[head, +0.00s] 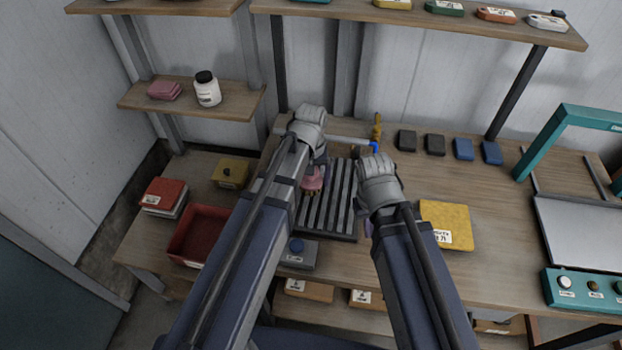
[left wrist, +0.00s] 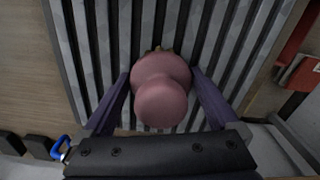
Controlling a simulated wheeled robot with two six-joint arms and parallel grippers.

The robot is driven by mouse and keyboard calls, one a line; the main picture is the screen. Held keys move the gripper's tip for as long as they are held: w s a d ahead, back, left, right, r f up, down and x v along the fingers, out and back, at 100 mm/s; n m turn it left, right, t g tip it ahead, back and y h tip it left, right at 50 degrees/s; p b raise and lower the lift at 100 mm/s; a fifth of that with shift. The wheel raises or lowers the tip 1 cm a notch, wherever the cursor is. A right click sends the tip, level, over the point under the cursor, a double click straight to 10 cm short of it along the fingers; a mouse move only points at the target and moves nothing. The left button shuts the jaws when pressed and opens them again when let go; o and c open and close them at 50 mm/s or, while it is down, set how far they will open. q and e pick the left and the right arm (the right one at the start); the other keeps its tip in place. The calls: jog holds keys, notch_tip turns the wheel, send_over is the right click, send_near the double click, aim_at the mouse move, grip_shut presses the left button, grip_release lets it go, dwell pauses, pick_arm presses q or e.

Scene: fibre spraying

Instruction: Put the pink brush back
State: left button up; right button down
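The pink brush (head: 312,182) has a round knob and stands at the left part of the dark ribbed rack (head: 328,222). In the left wrist view the brush (left wrist: 162,88) sits between the two fingers of my left gripper (left wrist: 162,82), which meet its sides. A bit of its tan bristles shows beyond the knob. In the head view my left gripper (head: 317,164) reaches down over the brush. My right gripper (head: 369,158) is at the right of the rack, by a small blue item (head: 373,147); its fingers are mostly hidden.
A red bin (head: 200,232) and a red box (head: 163,194) lie left of the rack. A yellow labelled pad (head: 447,225) lies to the right. Several dark and blue blocks (head: 435,145) line the back. A teal-framed machine (head: 585,290) stands far right. Shelves (head: 190,98) overhang the back.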

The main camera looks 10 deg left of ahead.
pick_arm(q)
jog(key=shift+o, duration=0.2)
jog(key=shift+r, duration=0.1)
notch_tip(320, 180, up, 12)
jog(key=p, duration=1.2)
jog(key=shift+r, duration=0.15)
jog(key=s+d+m, duration=0.2)
jog(key=s+m, duration=0.1)
jog(key=s, duration=0.3)
jog(key=s+d+m+y, duration=0.1)
jog(key=s+d+m, duration=0.2)
jog(key=s, duration=0.4)
jog(key=shift+d, duration=0.15)
pick_arm(e)
notch_tip(320, 180, up, 12)
jog(key=shift+r, duration=0.15)
